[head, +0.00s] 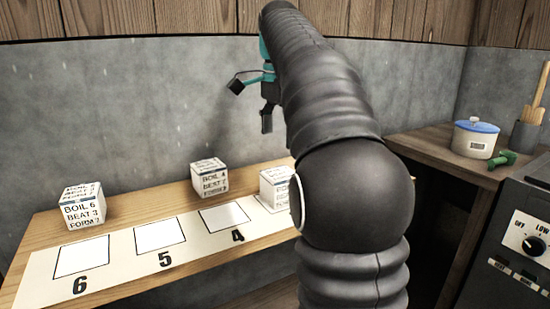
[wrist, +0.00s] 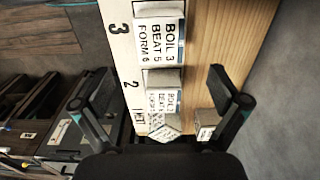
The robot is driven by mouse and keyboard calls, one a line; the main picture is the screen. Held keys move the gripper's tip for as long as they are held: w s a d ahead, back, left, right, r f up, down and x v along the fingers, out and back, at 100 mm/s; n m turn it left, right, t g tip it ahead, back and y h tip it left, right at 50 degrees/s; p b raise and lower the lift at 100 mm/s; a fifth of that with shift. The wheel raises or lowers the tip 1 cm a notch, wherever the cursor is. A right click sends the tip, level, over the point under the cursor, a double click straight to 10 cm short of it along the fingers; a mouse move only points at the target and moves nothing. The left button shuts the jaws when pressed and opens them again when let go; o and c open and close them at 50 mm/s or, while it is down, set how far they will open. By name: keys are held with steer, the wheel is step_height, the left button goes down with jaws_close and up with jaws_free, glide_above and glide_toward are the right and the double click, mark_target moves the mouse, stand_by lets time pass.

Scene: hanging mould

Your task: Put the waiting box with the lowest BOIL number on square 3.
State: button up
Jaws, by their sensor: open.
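A white box reading BOIL 3, BEAT 5, FORM 6 (wrist: 158,38) stands beside the printed 3 in the wrist view, covering that square. A white box beside my arm in the head view (head: 276,188) appears to be the same one. Behind the strip stand a BOIL 6 box (head: 82,207) and a box seeming to read BOIL 4 (head: 210,178). Another box (wrist: 163,101) stands by the printed 2, its numbers unclear. Further ones are a tilted-looking box (wrist: 162,128) and a box on bare wood (wrist: 205,124). My gripper (wrist: 158,75) is open and empty, above the boxes.
The white numbered strip (head: 120,260) lies along the wooden shelf (head: 140,207); squares 6, 5 and 4 are empty. A grey wall (head: 130,100) rises behind. At right, a counter holds a blue-lidded pot (head: 475,138) and a green object (head: 503,158). My arm hides the shelf's right part.

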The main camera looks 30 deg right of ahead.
steer(key=s+a+f+n+t, duration=0.1)
steer(key=s+a+f+n, duration=0.1)
steer(key=s+a, duration=0.1)
steer(key=s+a+f+n, duration=0.2)
steer(key=s+n, duration=0.1)
steer(key=s+a+f+n+t, duration=0.1)
steer(key=s+a+f+n, duration=0.2)
steer(key=shift+a+t, duration=0.3)
steer(key=shift+a, duration=0.05)
steer(key=s+a+f+n+t, duration=0.1)
steer(key=s+a+f+n, duration=0.2)
steer(key=s+f, duration=0.3)
steer(key=s+a+f+n+t, duration=0.2)
steer(key=s+f+n, duration=0.4)
steer(key=f, duration=0.4)
steer(key=shift+a+f+n, duration=0.3)
steer(key=shift+a+f, duration=0.1)
